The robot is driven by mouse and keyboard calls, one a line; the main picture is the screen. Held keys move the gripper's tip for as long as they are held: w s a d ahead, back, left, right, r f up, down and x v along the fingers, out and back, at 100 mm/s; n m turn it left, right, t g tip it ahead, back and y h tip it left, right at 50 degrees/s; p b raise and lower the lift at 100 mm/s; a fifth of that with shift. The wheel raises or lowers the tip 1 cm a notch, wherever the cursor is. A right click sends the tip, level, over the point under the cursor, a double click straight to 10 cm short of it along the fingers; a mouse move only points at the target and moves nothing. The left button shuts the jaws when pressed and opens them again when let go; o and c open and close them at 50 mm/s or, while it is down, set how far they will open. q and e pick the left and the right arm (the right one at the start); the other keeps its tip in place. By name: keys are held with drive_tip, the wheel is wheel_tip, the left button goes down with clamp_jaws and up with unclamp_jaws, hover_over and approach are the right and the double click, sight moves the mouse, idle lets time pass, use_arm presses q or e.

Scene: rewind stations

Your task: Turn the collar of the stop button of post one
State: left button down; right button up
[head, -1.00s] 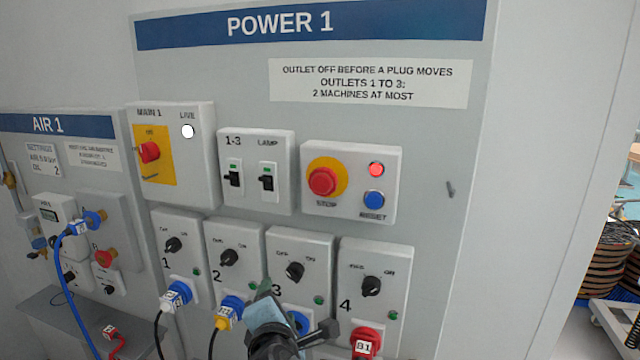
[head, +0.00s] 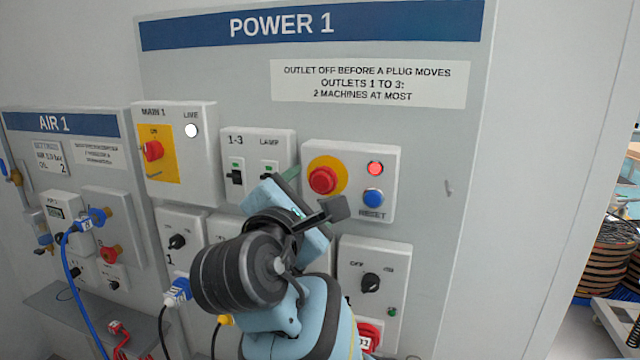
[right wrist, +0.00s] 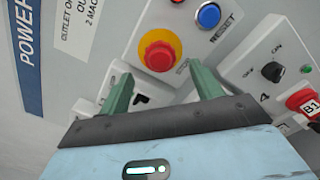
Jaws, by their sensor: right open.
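The stop button (head: 322,180) is a red mushroom head on a round yellow plate (head: 336,164), on a white box of the POWER 1 panel. In the right wrist view the button (right wrist: 158,57) sits ahead, between and beyond the two green fingers. My right gripper (right wrist: 160,73) is open and empty, its fingers apart on either side of the button's line and not seen to touch it. In the head view my right gripper (head: 312,192) is just below and left of the button and hides the STOP label. My left gripper is not in view.
A red lamp (head: 375,168) and blue RESET button (head: 373,197) sit close right of the stop button. The switch box (head: 228,150) is left of it. Outlet 4 (head: 371,283) is below, with a red plug (head: 369,335). My arm hides outlets 2 and 3.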

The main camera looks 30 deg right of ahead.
sight(320, 184)
drive_tip(key=shift+x, duration=2.7)
drive_tip(key=shift+c, duration=0.4)
drive_tip(key=c, duration=0.9)
